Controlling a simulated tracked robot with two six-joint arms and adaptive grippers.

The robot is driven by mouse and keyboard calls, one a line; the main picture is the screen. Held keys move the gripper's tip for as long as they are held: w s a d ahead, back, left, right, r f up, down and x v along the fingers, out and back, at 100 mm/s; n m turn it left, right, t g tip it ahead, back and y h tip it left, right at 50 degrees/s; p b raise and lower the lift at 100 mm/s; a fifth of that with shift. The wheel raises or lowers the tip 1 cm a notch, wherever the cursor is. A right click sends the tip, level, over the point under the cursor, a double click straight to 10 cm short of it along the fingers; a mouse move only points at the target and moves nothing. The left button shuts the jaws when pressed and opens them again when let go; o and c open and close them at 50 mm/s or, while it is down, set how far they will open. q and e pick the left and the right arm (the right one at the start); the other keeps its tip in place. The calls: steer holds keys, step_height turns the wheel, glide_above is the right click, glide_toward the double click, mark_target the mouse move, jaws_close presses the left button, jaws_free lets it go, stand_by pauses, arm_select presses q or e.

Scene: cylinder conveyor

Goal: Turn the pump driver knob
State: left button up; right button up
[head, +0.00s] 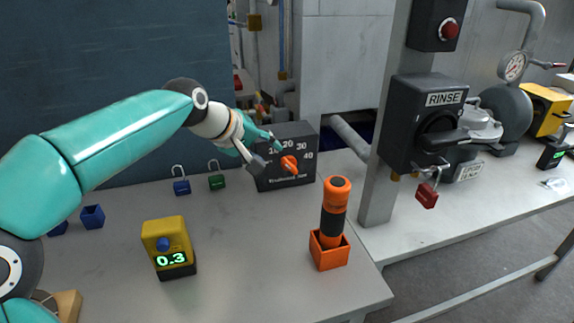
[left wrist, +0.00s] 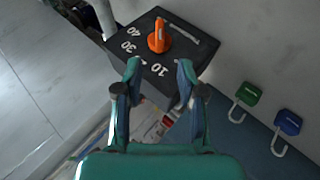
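A dark box (head: 287,181) stands at the back of the grey table, with an orange knob (head: 289,165) on its face and a printed scale from 10 to 40 around it. The lettering below the knob is too small to read surely. In the left wrist view, the knob (left wrist: 158,38) lies just beyond the fingertips. My left gripper (head: 266,152) is at the box's face, left of the knob. In the left wrist view, its fingers (left wrist: 159,68) are apart with nothing between them. Whether a fingertip touches the box or knob is unclear. My right gripper is out of view.
A yellow meter (head: 165,236) reading 0.3 and an orange cylinder (head: 335,205) in an orange holder stand in front. Blue (head: 181,187) and green (head: 217,182) padlocks lie left of the box. A grey post (head: 379,190) with a RINSE switch stands right.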

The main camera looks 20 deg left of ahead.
mark_target(284, 163)
arm_select(q)
steer(key=x, duration=1)
steer(key=shift+w+f, duration=0.1)
jaws_close()
